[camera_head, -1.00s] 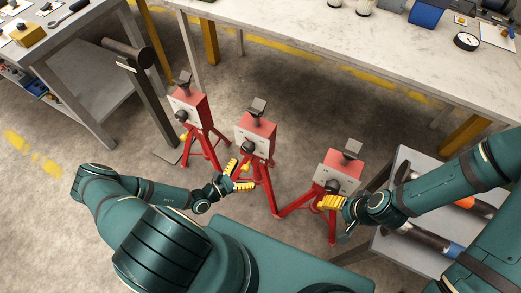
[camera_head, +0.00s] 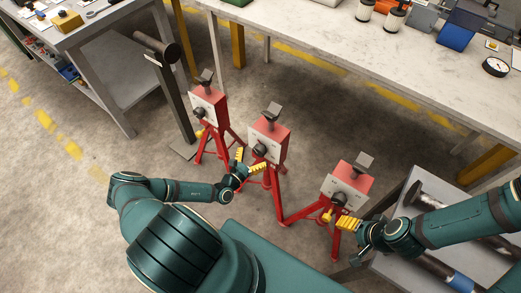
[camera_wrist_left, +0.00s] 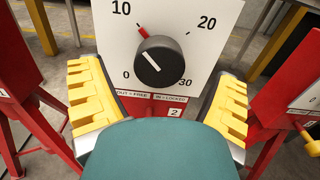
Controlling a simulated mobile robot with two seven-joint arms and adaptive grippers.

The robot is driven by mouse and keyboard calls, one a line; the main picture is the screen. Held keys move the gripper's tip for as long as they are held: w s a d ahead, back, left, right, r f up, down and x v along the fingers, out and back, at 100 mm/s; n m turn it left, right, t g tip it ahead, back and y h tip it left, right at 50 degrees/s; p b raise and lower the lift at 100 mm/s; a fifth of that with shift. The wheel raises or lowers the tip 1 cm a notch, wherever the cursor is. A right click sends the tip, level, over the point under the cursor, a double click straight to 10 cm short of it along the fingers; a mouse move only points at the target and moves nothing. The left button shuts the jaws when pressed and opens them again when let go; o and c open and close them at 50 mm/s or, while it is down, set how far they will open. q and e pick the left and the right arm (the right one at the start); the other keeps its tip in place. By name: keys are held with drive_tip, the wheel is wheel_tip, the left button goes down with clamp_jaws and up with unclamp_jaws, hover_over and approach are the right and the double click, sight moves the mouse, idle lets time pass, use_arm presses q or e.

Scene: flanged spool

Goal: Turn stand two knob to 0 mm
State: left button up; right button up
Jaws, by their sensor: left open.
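Stand two (camera_head: 270,137) is the middle red stand, with a white dial face and a black knob (camera_head: 259,149). In the left wrist view the dial plate (camera_wrist_left: 190,25) reads 0, 10, 20, 30, above a label with "2". My left gripper (camera_head: 249,162) is open in front of stand two. Its yellow fingers (camera_wrist_left: 158,75) are spread to either side of the knob, apart from it. My right gripper (camera_head: 342,222) is low in front of the right stand; its opening is unclear.
Two similar red stands flank it, one at left (camera_head: 208,105) and one at right (camera_head: 345,183). A grey post with a dark cylinder (camera_head: 155,47) stands at left. A long workbench (camera_head: 370,50) spans the back. A grey cart (camera_head: 410,190) is at right.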

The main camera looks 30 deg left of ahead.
sight(257, 152)
use_arm(q)
drive_tip(key=shift+w+d+b, duration=0.2)
drive_tip(key=shift+w+b, duration=0.15)
drive_tip(key=shift+w, duration=1.95)
drive_tip(key=c, duration=1.2)
